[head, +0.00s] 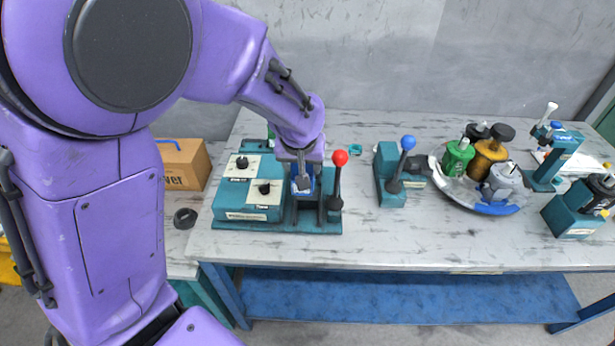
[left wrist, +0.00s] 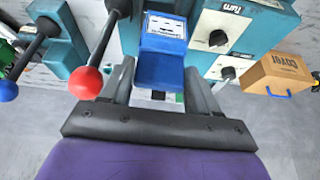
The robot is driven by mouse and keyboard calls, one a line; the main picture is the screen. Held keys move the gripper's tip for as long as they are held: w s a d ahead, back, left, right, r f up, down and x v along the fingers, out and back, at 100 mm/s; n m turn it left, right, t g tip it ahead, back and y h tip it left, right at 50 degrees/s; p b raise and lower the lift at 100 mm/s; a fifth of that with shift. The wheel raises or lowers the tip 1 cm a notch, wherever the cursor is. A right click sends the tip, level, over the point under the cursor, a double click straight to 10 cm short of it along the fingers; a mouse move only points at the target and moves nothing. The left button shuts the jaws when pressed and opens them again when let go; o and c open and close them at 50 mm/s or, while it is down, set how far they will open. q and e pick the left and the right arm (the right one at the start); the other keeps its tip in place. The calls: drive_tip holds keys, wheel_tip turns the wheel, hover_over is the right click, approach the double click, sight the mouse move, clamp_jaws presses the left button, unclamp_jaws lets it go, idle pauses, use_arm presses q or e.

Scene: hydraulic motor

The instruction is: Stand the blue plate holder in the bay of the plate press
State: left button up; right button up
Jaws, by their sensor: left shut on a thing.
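The blue plate holder (left wrist: 165,68) sits between the two grey fingers of my left gripper (left wrist: 158,82) in the left wrist view, with a white label on its far part. My left gripper (head: 302,170) is shut on it, over the teal plate press (head: 250,213) in the head view. Only a little blue of the holder (head: 302,187) shows there, below the fingers. The holder is at the bay, beside the red-knobbed lever (head: 340,158). The gripper and wrist hide most of the bay, so I cannot tell whether the holder rests on its floor.
A teal device with a blue-knobbed lever (head: 407,143) stands right of the press. Farther right is a curved tray (head: 490,208) with green, gold and grey parts. A cardboard box (head: 183,165) and a black ring (head: 185,218) are at the left. The table front is clear.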

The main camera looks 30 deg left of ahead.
use_arm(q)
drive_tip(key=shift+n, duration=0.3)
drive_tip(key=w+a+f+p, duration=0.1)
drive_tip(key=w+a+f, duration=0.1)
drive_tip(key=w+f, duration=0.2)
drive_tip(key=w+a+f+p, duration=0.2)
drive_tip(key=w+f, duration=0.2)
drive_tip(key=w+a+f+p, duration=0.2)
drive_tip(key=w+f, duration=0.1)
drive_tip(key=w, duration=0.2)
drive_tip(key=shift+a+f, duration=0.3)
drive_tip(key=shift+f, duration=0.5)
drive_tip(key=shift+s, duration=0.1)
drive_tip(key=o, duration=1.4)
drive_tip(key=shift+f, duration=0.15)
